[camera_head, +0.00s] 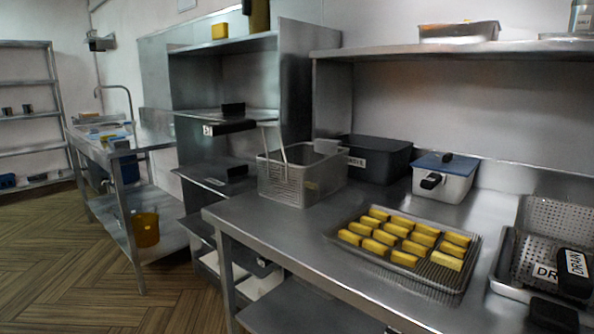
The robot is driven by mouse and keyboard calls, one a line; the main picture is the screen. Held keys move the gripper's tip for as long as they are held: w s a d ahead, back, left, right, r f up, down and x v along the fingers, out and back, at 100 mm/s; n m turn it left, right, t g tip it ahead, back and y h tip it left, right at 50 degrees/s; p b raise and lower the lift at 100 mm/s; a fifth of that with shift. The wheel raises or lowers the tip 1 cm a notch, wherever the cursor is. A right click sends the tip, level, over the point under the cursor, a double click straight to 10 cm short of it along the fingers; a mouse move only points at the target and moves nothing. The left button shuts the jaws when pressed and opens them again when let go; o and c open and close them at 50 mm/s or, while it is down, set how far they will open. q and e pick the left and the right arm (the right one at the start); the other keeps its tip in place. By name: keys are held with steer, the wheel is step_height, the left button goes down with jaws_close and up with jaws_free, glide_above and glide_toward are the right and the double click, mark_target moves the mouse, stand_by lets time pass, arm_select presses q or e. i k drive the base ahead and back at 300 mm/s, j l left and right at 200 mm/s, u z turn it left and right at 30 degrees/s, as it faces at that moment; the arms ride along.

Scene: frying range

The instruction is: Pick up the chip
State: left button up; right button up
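Several thick yellow chips (405,232) lie in rows on a ribbed metal tray (462,280) on the steel worktop. One chip (446,260) sits at the tray's near right corner and looks slightly paler than the others. A wire-mesh fry basket (283,182) with a raised handle stands behind and left of the tray. A small yellowish patch shows through its side; I cannot tell whether it is a chip. Neither of my grippers shows in this view.
A perforated drain tray (530,238) with a black labelled handle (574,272) is at the right. A dark bin (376,160) and a lidded grey container (444,180) stand behind. The worktop (290,236) left of the chip tray is clear. A shelf (440,50) overhangs the back.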

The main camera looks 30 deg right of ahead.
mark_target(455, 265)
steer(key=i+z, duration=0.1)
steer(key=z, duration=0.8)
steer(key=i+j+z, duration=0.65)
steer(key=j+z, duration=0.25)
steer(key=l, duration=0.1)
